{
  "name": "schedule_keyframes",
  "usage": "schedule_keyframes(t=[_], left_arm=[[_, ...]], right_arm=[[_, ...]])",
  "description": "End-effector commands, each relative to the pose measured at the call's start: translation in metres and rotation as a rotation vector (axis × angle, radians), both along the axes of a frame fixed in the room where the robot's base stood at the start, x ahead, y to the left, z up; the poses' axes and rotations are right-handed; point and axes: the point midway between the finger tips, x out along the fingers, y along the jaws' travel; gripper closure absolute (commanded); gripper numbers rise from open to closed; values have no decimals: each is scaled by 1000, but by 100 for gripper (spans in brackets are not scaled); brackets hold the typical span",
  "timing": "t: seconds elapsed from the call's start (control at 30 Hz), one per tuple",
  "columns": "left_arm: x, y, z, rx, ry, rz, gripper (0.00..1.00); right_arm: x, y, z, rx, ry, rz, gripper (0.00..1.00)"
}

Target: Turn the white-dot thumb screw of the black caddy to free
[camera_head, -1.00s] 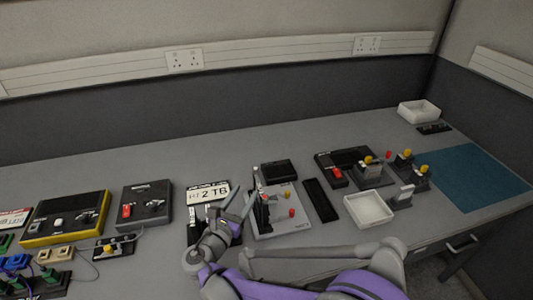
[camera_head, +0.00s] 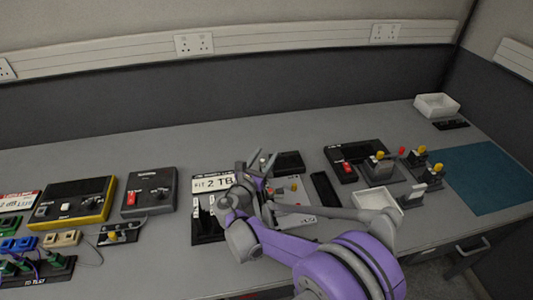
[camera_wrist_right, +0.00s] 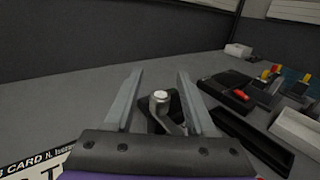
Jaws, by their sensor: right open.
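My right gripper (camera_head: 260,160) is open above the grey board in the middle of the bench. In the right wrist view its two fingers (camera_wrist_right: 158,80) stand on either side of a grey thumb screw (camera_wrist_right: 160,99) with a white dot on top. The screw sits on a dark holder that looks like the black caddy (camera_wrist_right: 174,105), partly hidden by the gripper. There is a visible gap between the screw and each finger. In the head view my arm and gripper hide most of the caddy. My left gripper is not in view.
A label card (camera_head: 212,184) lies left of the gripper. A black box (camera_head: 289,162), a black strip tray (camera_head: 325,188) and a white tray (camera_head: 376,196) lie to the right. Yellow-knobbed fixtures (camera_head: 380,168) stand farther right. The bench behind is clear.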

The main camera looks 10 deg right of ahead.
Motion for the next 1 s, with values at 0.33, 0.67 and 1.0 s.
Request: schedule_keyframes(t=[0.33, 0.67, 1.0], left_arm=[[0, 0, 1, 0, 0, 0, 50], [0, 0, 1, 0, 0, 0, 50], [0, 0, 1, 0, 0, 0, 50]], right_arm=[[9, -7, 0, 0, 0, 0, 45], [8, -6, 0, 0, 0, 0, 90], [8, -6, 0, 1, -1, -3, 100]])
